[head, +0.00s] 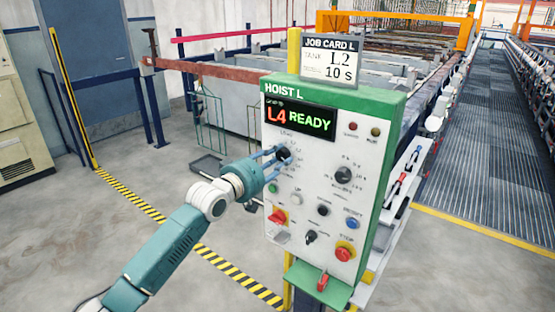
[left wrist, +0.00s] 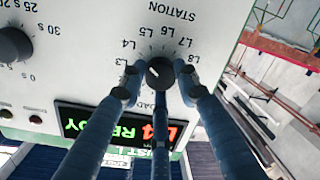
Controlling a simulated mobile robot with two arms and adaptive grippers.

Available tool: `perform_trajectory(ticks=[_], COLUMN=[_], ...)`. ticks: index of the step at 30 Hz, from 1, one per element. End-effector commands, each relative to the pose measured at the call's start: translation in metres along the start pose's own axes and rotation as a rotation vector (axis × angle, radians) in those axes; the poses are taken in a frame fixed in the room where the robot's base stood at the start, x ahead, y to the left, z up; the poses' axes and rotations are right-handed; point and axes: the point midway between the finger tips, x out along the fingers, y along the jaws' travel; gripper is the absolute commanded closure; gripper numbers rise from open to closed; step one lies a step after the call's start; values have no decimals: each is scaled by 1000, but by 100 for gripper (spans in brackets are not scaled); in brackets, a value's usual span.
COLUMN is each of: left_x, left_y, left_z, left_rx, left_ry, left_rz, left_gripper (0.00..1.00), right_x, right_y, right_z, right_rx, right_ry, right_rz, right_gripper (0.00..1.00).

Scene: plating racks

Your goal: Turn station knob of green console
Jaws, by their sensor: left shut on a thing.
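The green-edged white console (head: 318,208), marked HOIST L, stands in the middle of the head view. Its display (head: 299,120) reads L4 READY. The station knob (head: 284,154) is a small black dial under the display's left part. In the left wrist view the same knob (left wrist: 159,72) has a white mark pointing up-left, toward the L3–L4 side of its scale. My left gripper (head: 279,157) is shut on the knob, its blue fingers around it; the fingers partly hide the lower labels. My right gripper is not in view.
A job card (head: 341,62) above the console shows L2 and 10 S. A larger black dial (head: 344,175), a red switch (head: 278,216), a blue button (head: 352,223) and a red stop button (head: 344,251) share the panel. Open floor lies to the left.

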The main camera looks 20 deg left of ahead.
Motion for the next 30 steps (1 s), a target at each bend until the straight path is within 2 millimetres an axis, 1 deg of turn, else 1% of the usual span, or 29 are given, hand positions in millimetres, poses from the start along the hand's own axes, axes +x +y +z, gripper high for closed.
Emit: perform_trajectory(ticks=[1,6,15,22,30], left_x=[0,0,0,0,0], left_y=[-2,-3,-3,-3,-3], left_z=[4,4,4,4,4], left_rx=[44,187,368,436,454], left_ry=[-3,5,17,20,21], left_rz=[-4,-7,-8,-10,-10], left_gripper=[95,95,95,95,95], right_x=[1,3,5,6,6], right_y=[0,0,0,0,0], right_z=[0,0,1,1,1], right_rx=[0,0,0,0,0], right_ry=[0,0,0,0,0], right_rz=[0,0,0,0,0], right_gripper=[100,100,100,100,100])
